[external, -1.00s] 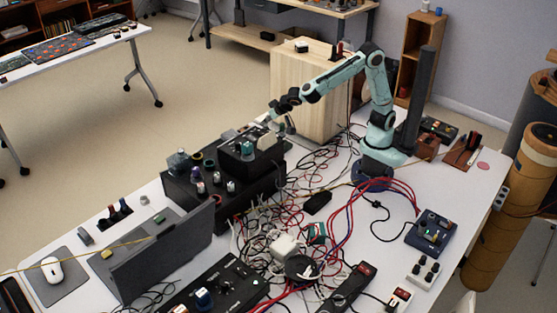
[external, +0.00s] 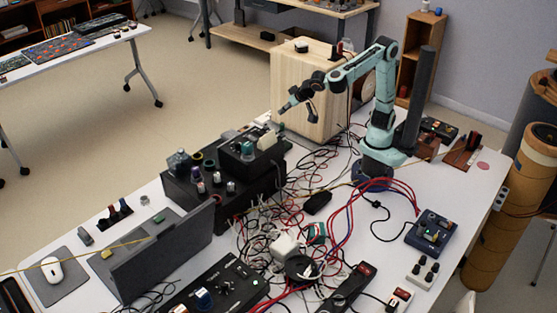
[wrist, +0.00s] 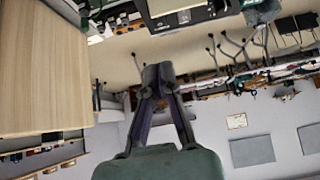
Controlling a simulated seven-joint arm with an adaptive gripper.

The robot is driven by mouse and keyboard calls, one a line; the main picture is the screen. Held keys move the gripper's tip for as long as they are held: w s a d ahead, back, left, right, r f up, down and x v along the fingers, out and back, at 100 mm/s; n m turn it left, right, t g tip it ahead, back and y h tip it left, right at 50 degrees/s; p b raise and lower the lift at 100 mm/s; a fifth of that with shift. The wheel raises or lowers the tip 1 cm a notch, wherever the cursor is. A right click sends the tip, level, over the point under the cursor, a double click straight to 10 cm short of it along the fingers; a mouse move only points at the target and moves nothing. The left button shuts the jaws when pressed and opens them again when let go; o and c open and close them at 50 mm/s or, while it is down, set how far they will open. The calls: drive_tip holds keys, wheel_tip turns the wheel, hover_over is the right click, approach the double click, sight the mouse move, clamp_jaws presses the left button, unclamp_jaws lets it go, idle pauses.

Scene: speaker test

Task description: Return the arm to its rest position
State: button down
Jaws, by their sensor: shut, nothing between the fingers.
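My arm (external: 350,68) stands on its dark blue round base on the white table, pale green with dark joints. The forearm reaches left, and my gripper (external: 286,106) hangs in the air in front of the wooden speaker box, above the back of the black equipment. In the wrist view my gripper (wrist: 158,74) has its two fingers together at the tips, with nothing held between them. The gripper is small in the external view, so its exact gap to the wooden box cannot be told.
The wooden box (external: 298,75) stands close behind the forearm. Black equipment with knobs (external: 262,187) lies below left. Tangled cables (external: 330,165) cover the table's middle. A dark upright post (external: 418,90) stands right beside the arm. The table's right side (external: 455,195) has free room.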

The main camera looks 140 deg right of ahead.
drive_tip(key=s+a+f+n+y, duration=0.4)
drive_tip(key=s+a+n, duration=0.4)
drive_tip(key=a, duration=0.3)
drive_tip(key=s+a+f+n+y, duration=0.5)
drive_tip(key=s+a+n, duration=0.4)
drive_tip(key=a+n, duration=0.2)
drive_tip(key=shift+a+f, duration=0.3)
drive_tip(key=shift+a, duration=0.15)
drive_tip(key=shift+w, duration=0.1)
idle(1.0)
